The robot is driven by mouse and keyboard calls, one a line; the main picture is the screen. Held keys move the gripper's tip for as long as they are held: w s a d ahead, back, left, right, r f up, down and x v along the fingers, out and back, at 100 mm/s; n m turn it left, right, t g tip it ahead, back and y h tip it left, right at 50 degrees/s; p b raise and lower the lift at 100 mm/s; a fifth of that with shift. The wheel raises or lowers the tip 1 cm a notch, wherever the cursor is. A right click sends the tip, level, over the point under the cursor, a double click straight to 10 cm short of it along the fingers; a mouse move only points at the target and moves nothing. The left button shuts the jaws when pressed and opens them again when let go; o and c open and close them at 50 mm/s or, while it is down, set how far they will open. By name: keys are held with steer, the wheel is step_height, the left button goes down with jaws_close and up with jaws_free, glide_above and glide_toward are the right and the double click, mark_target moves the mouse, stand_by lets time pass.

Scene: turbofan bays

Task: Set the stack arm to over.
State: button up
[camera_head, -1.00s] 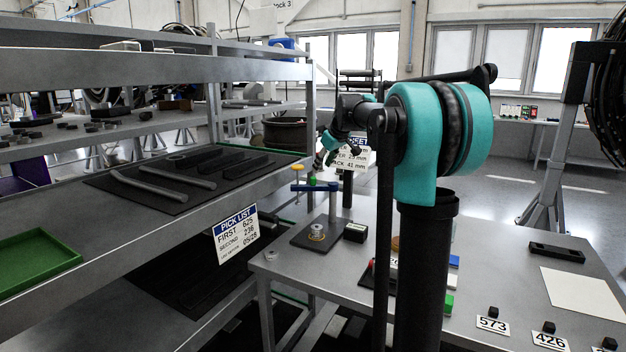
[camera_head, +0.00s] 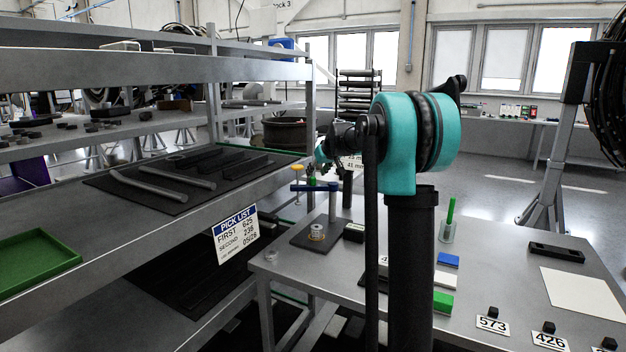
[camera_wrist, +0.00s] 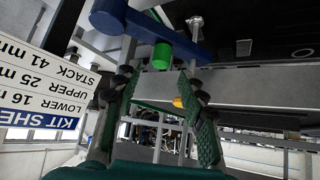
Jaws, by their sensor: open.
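The stack arm (camera_head: 315,188) is a blue bar on a grey post (camera_head: 333,206), over a dark mat with a small round part (camera_head: 317,232). Its blue end (camera_wrist: 135,20) and a green knob (camera_wrist: 162,56) show in the wrist view. My gripper (camera_head: 324,165) is just above and behind the bar in the head view. In the wrist view my gripper (camera_wrist: 160,88) is open, its two fingers either side of the line to the green knob. I cannot tell whether they touch it. A small yellow piece (camera_wrist: 178,102) shows between the fingers.
A kit sheet sign (camera_wrist: 40,95) stands close beside the fingers, upside down in the wrist view. The shelf with the pick list (camera_head: 236,234) is left of the stack arm. Blue and green blocks (camera_head: 443,302) and a holder with a green rod (camera_head: 448,232) lie right.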

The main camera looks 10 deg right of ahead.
mark_target(313, 178)
steer(key=shift+x, duration=2.8)
steer(key=shift+r, duration=0.1)
steer(key=shift+c, duration=0.3)
jaws_close()
